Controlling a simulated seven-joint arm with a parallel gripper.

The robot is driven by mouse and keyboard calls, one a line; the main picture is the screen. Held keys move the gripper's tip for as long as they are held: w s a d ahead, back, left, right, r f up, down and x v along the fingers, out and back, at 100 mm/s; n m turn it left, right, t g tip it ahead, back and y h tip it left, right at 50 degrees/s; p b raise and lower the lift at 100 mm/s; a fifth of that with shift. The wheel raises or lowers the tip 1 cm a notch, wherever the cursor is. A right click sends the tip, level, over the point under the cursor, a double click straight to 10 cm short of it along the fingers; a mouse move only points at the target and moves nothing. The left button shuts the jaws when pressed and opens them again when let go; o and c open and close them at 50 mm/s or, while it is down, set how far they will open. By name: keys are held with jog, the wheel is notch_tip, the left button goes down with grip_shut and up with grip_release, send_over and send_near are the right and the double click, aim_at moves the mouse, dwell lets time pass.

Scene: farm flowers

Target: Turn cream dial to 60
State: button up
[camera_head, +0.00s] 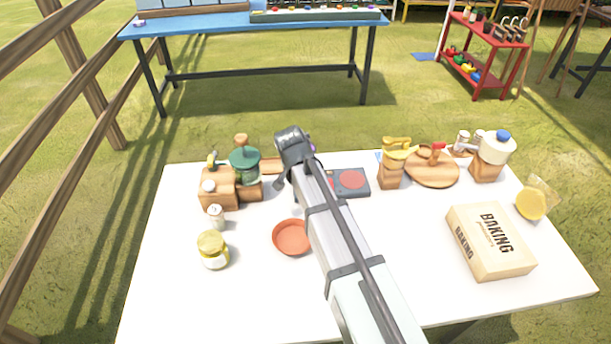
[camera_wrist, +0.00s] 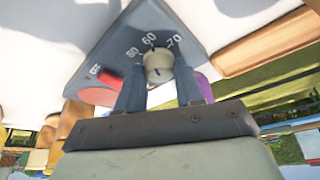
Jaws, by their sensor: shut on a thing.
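The cream dial (camera_wrist: 158,66) sits on a dark grey panel (camera_wrist: 85,50) in the wrist view. Numbers 50, 60 and 70 are printed around it. A dark mark at the dial's top edge points close to 60. My gripper (camera_wrist: 159,80) is shut on the dial, one finger on each side. In the head view my gripper (camera_head: 292,160) is over the far part of the white table, and my arm hides the dial. The grey device (camera_head: 360,191) with a red disc shows just right of my arm.
A red bowl (camera_head: 291,238) lies left of my arm. A wooden holder (camera_head: 390,176) and a baking box (camera_head: 490,242) stand to the right. The table's near left is clear.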

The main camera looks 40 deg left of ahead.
jog(key=o, duration=1)
jog(key=v, duration=1.3)
jog(key=shift+s+r, duration=0.15)
jog(key=shift+r, duration=0.2)
